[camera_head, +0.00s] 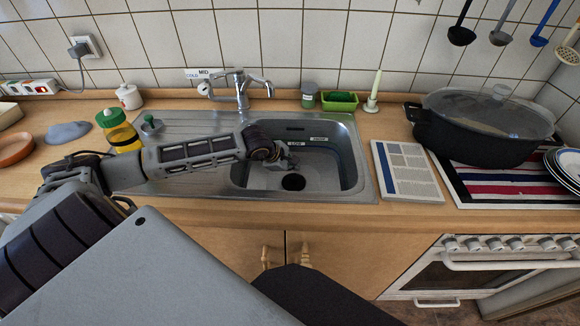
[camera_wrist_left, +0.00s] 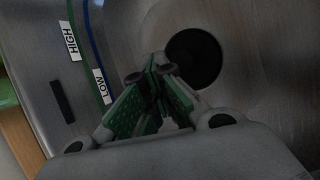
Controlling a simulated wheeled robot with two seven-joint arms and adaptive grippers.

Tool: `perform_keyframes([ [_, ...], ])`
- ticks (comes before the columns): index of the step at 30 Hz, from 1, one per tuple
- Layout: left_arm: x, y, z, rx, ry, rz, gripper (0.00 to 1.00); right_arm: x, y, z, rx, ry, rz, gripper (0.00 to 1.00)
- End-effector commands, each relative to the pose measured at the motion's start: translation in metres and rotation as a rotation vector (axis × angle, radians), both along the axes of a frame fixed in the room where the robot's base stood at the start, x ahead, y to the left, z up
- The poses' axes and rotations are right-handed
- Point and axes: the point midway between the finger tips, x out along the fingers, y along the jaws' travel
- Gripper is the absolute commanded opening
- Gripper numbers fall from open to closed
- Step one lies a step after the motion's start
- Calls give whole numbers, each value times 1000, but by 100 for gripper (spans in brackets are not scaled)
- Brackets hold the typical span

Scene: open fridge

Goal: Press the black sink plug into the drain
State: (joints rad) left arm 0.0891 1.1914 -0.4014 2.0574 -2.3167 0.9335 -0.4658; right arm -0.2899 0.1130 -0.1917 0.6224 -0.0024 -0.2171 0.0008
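A black round disc (camera_head: 293,182) is at the drain in the floor of the steel sink basin (camera_head: 335,178). I cannot tell whether it is the plug or the open drain hole. It also shows in the left wrist view (camera_wrist_left: 193,58), just beyond my fingers. My left gripper (camera_head: 287,163) is inside the basin, just behind and above the disc in the head view. In the wrist view its green-padded fingers (camera_wrist_left: 152,72) come together at the tips, with nothing seen between them. They look apart from the disc. My right gripper is not in view.
The faucet (camera_head: 238,88) stands behind the sink. LOW and HIGH labels mark the basin's back wall. A yellow bottle (camera_head: 118,130) and a green-topped item (camera_head: 150,122) stand left. A booklet (camera_head: 406,170) and a black pot (camera_head: 480,130) are right.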

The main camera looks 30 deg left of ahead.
Motion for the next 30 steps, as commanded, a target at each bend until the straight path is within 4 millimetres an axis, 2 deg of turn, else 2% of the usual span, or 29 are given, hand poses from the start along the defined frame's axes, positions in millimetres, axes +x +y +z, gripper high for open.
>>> perform_keyframes([
  [1,0,1,-2,2,2,-15,0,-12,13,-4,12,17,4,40],
  [15,0,1,-2,1,-2,-76,0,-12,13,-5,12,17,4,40],
  [21,0,1,-2,0,-1,-76,23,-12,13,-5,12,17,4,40],
  [30,0,1,-2,0,-1,-76,23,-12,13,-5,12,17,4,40],
])
